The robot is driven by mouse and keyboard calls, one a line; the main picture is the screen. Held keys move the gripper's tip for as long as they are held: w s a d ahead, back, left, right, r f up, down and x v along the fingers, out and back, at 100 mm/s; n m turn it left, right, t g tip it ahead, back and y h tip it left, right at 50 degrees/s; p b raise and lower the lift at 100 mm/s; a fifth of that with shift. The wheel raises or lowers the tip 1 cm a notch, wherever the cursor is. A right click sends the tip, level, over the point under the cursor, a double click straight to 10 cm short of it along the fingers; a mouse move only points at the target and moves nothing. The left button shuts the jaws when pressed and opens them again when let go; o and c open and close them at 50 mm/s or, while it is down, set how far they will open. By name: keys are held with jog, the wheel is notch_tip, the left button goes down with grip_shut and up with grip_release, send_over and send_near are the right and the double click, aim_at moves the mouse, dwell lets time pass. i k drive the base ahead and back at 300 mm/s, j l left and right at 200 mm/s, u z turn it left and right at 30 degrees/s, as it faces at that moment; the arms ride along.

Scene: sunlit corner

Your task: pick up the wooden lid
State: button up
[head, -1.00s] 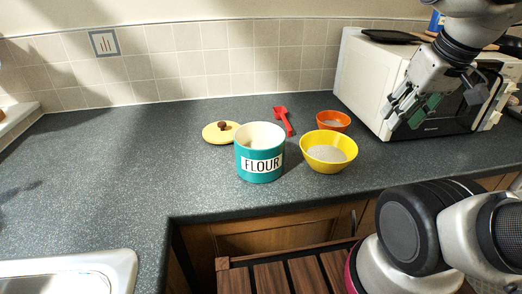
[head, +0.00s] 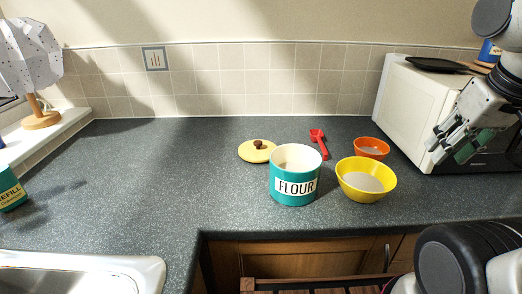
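The wooden lid (head: 257,151) is a pale yellow disc with a dark brown knob. It lies flat on the dark speckled counter (head: 150,185), behind and to the left of the teal flour canister (head: 294,178). The canister stands upright without a cover, its label facing me. My gripper (head: 452,150) is at the right, raised in front of the microwave, well to the right of the lid. Its fingers are spread apart with nothing between them.
A red scoop (head: 319,143) lies behind. The white microwave (head: 402,105) fills the right. A sink (head: 80,274) is front left. The counter's left-middle is clear.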

aim_at(257, 151)
jog(key=l+u, duration=0.25)
jog(key=u, duration=0.15)
jog(key=l+u, duration=0.35)
jog(key=k+j, duration=0.05)
jog(key=j, duration=0.05)
